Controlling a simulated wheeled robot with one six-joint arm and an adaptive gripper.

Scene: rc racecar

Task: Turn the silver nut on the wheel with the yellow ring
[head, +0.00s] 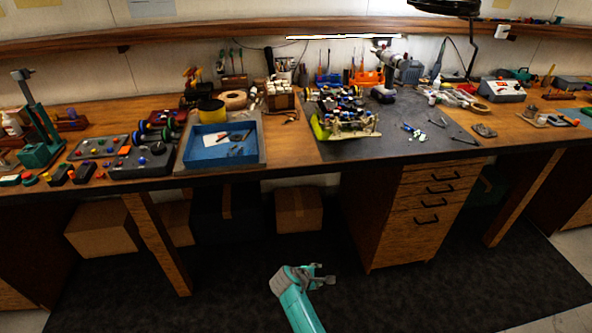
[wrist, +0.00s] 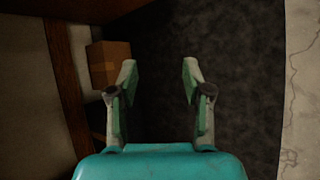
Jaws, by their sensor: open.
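The RC car (head: 342,120) sits on a grey mat in the middle of the workbench in the head view, with a yellow-green body part at its front left. It is small and cluttered; I cannot make out a wheel with a yellow ring or a silver nut. My gripper (head: 325,274) is low in front of the bench, well below and apart from the car. In the wrist view my gripper (wrist: 160,72) is open and empty, with its two fingers apart above the dark floor mat. The car is not in the wrist view.
The workbench edge and drawer unit (head: 425,200) stand beyond my gripper. A blue tray (head: 190,158) lies left of the car. Cardboard boxes (head: 298,208) sit under the bench. The dark floor mat (head: 400,295) around my gripper is clear.

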